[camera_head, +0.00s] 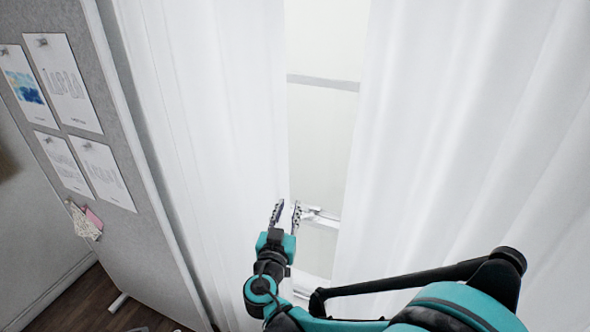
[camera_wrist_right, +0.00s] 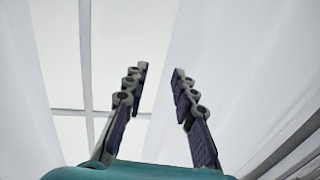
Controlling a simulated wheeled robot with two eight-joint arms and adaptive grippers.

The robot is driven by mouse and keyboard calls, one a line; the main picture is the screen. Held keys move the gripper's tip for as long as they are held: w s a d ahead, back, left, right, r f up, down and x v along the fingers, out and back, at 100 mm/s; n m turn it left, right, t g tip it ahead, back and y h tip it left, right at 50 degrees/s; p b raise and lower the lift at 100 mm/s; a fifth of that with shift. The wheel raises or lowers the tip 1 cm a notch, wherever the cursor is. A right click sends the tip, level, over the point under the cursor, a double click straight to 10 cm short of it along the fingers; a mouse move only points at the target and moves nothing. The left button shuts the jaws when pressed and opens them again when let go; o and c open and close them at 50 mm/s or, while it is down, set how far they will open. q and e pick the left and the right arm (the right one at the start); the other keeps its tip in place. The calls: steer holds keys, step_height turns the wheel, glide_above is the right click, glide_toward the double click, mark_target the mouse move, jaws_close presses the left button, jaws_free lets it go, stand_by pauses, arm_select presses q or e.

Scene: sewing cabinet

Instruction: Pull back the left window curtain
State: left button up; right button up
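The white left curtain (camera_head: 215,110) hangs in folds beside the grey board in the head view. Its inner edge borders a narrow strip of bare window (camera_head: 318,120). My right gripper (camera_head: 286,205) is at the lower part of that edge, its fingers pointing up and apart. In the right wrist view my right gripper (camera_wrist_right: 160,70) is open, with no fabric visibly pinched between the fingers. White fabric (camera_wrist_right: 255,70) hangs behind and beside the right-hand finger. I cannot tell whether a finger touches the curtain. My left gripper is not in view.
The white right curtain (camera_head: 450,130) covers the right side, behind my right arm. A grey pinboard (camera_head: 105,130) with pinned papers stands close at the left. Dark wooden floor (camera_head: 85,305) shows at the lower left.

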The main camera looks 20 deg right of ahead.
steer(key=shift+w+r, duration=0.15)
steer(key=shift+w, duration=0.3)
steer(key=x, duration=0.7)
jaws_close()
